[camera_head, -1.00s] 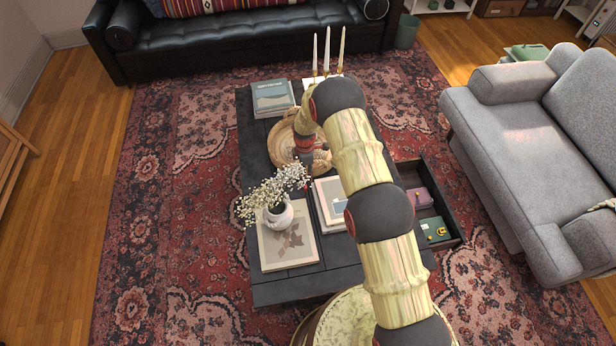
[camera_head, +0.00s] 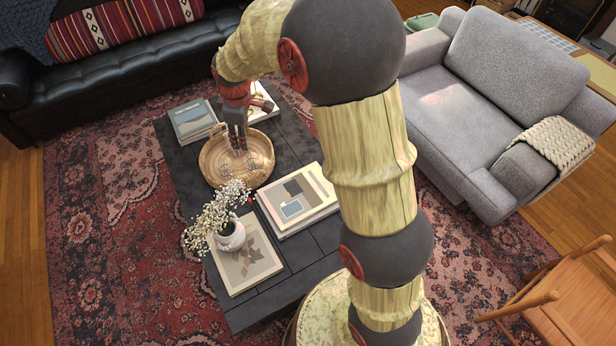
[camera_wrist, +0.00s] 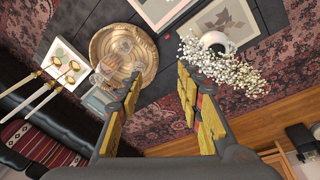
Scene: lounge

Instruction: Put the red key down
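My gripper (camera_head: 237,150) points down over the round woven tray (camera_head: 266,172) on the dark coffee table (camera_head: 180,156). In the wrist view my gripper (camera_wrist: 160,74) has its two yellow-padded fingers spread apart, with no object visible between them. The woven tray (camera_wrist: 97,47) shows there beyond the left finger, with clear glassware (camera_wrist: 122,50) in it. Small red patches on the fingers look like part of the gripper.
A white vase with flowers (camera_head: 230,238), flat books (camera_head: 298,205) and a stack of books (camera_head: 192,122) stand on the table. Candlesticks (camera_wrist: 70,68) stand near the tray. A grey sofa (camera_head: 470,110) is at right, a wooden chair (camera_head: 575,310) at lower right.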

